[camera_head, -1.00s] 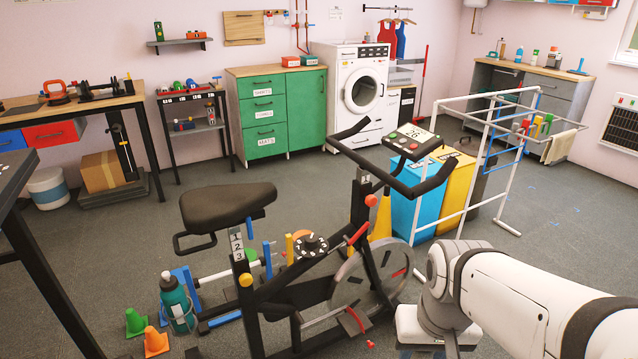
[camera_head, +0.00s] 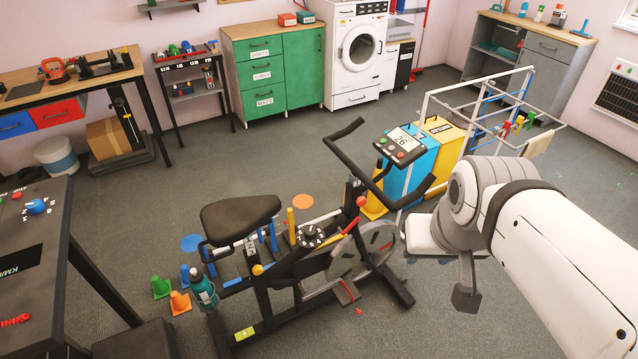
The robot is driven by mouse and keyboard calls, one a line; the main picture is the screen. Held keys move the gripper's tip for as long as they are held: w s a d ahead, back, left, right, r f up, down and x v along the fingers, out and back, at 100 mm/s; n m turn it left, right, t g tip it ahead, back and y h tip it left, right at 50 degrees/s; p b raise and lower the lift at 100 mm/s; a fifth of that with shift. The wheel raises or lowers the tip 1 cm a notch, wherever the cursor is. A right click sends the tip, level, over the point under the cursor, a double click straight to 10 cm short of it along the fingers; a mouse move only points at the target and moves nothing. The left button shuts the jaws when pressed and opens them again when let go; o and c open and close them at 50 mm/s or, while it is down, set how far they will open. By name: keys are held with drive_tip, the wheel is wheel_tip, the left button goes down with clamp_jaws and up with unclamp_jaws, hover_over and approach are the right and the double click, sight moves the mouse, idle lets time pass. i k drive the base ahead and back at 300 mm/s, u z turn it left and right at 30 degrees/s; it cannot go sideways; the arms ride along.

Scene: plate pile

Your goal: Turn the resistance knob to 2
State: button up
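A black knob (camera_head: 310,236) with white marks around it sits on the frame of the exercise bike (camera_head: 270,272), between the seat and handlebar. I take it as the resistance knob; its numbers and setting are too small to read. My white arm reaches in from the right. A dark grey piece at its end, which looks like part of my gripper (camera_head: 466,297), hangs to the right of the bike, well apart from the knob. Its fingers do not show clearly, so I cannot tell if they are open or shut.
A console (camera_head: 50,230) with a blue knob (camera_head: 36,207) and KM/H label is at left. A bottle (camera_head: 204,292) and cones (camera_head: 180,302) stand by the bike. A drying rack (camera_head: 480,100) and bins (camera_head: 437,145) are behind it.

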sight(310, 233)
drive_tip(key=z, duration=0.25)
drive_tip(key=i, duration=1.1)
drive_tip(key=u, duration=0.25)
